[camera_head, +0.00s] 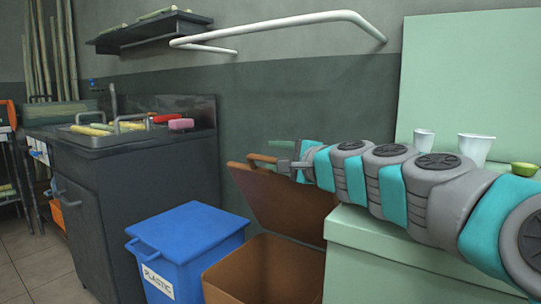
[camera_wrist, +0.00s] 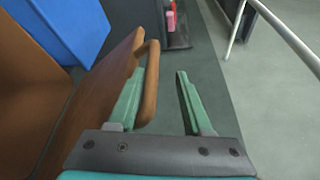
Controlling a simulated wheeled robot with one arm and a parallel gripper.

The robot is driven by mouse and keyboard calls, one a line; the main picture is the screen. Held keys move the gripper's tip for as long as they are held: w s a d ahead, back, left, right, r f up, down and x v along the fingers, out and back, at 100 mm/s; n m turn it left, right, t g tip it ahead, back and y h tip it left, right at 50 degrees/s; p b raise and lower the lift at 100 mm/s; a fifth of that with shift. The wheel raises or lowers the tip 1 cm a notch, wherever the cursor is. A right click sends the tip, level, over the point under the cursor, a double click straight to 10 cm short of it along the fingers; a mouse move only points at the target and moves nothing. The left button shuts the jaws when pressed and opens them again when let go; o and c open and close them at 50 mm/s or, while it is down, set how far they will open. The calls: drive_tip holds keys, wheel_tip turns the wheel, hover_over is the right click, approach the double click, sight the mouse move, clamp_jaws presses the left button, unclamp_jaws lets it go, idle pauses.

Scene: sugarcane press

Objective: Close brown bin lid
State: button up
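The brown bin (camera_head: 262,272) stands open, with its brown lid (camera_head: 290,208) raised and leaning back toward the wall. The lid's handle (camera_head: 262,158) is on its upper edge. In the wrist view the lid (camera_wrist: 95,95) runs along the left and its loop handle (camera_wrist: 153,75) sticks out toward my fingers. My gripper (camera_head: 284,165) is at the lid's upper edge. In the wrist view my gripper (camera_wrist: 160,75) is open. The left finger is between lid and handle, the right finger is beyond the handle with a gap. Contact with the handle is unclear.
A blue bin (camera_head: 190,245) labelled PLASTIC, with its lid shut, stands left of the brown bin. A dark sink counter (camera_head: 130,180) is farther left. A light green cabinet (camera_head: 390,255) with white cups (camera_head: 475,148) and a green bowl (camera_head: 524,169) stands right, beneath my arm.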

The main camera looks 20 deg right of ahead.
drive_tip(key=s, duration=0.5)
drive_tip(key=shift+d+r, duration=0.2)
drive_tip(key=shift+d, duration=0.2)
drive_tip(key=shift+s, duration=0.15)
drive_tip(key=s+d+b, duration=0.1)
drive_tip(key=s, duration=0.7)
drive_tip(key=shift+s+d+b, duration=0.2)
drive_tip(key=shift+s+b, duration=0.1)
drive_tip(key=shift+b, duration=0.1)
drive_tip(key=shift+r, duration=0.1)
idle(0.8)
